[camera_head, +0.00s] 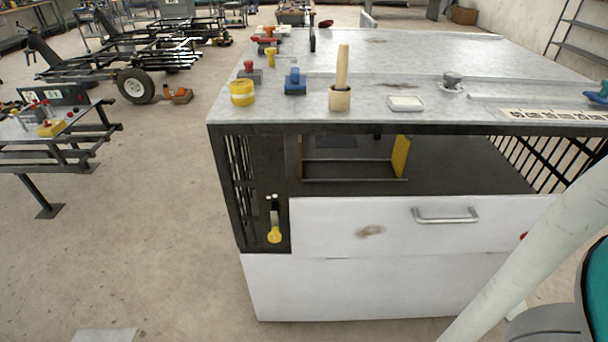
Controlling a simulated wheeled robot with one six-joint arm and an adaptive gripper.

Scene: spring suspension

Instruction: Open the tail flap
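A white front panel (352,238) with a silver bar handle (446,216) stands upright below an open dark bay. It appears to be the tail flap, flush above a lower white panel (375,288). A brown smudge marks its face. A lever with a yellow grip (274,234) hangs down on the dark frame just left of the panel; I cannot tell whether it engages the panel. My gripper is not in view. My pale arm link crosses the lower right and hides the panel's right end.
A grey worktop (440,60) above the bay carries a yellow tape roll (242,92), a blue block (295,84), a wooden-handled tool (341,85) and a shallow dish (406,103). A low metal bench (50,150) stands left. The floor between is largely clear.

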